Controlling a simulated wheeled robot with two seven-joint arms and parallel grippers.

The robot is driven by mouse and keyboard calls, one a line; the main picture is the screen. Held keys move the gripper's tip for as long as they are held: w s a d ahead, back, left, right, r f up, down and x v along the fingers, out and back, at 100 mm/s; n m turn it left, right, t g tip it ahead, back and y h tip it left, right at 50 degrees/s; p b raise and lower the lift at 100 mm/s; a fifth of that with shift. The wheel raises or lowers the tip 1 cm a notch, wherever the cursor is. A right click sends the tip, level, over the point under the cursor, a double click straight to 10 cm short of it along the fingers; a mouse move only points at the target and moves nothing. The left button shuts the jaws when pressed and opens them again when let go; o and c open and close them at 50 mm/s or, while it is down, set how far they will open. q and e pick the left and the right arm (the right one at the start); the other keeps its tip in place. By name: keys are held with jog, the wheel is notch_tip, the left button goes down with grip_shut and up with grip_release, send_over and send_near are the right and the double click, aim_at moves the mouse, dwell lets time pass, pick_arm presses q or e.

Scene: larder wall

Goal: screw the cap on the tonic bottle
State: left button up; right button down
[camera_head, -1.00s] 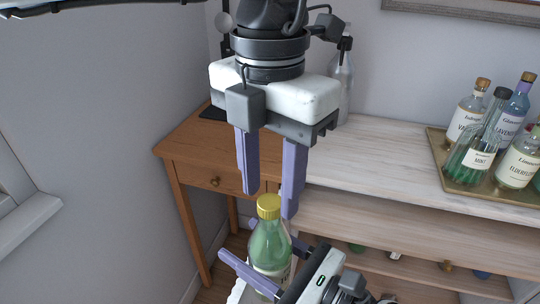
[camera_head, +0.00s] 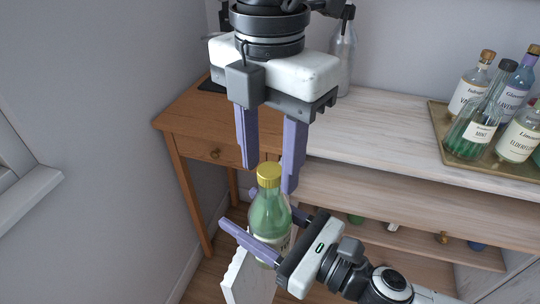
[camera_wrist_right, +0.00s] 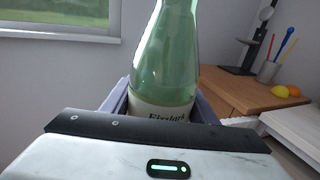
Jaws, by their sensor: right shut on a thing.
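The tonic bottle (camera_head: 268,217) is green glass with a pale label and stands about upright, held in the air in front of the furniture. A yellow cap (camera_head: 269,176) sits on top of its neck; how tight it is cannot be told. My right gripper (camera_head: 238,207) comes from the lower right and is shut on the bottle's body. The bottle also shows in the right wrist view (camera_wrist_right: 165,65), between the fingers, its top cut off. My left gripper (camera_head: 270,178) points down from above, open, its fingertips on either side of the cap with gaps showing.
A brown wooden desk (camera_head: 190,140) and a pale shelf unit (camera_head: 380,150) stand behind. A brass tray (camera_head: 437,118) with several bottles is at the right. A clear bottle (camera_head: 343,65) stands behind my left gripper. A grey wall (camera_head: 90,100) bounds the left.

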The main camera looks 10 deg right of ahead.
pick_arm(q)
jog(key=shift+r, duration=0.15)
notch_tip(320, 180, up, 12)
dwell(0.6)
jog(key=shift+f, duration=0.2)
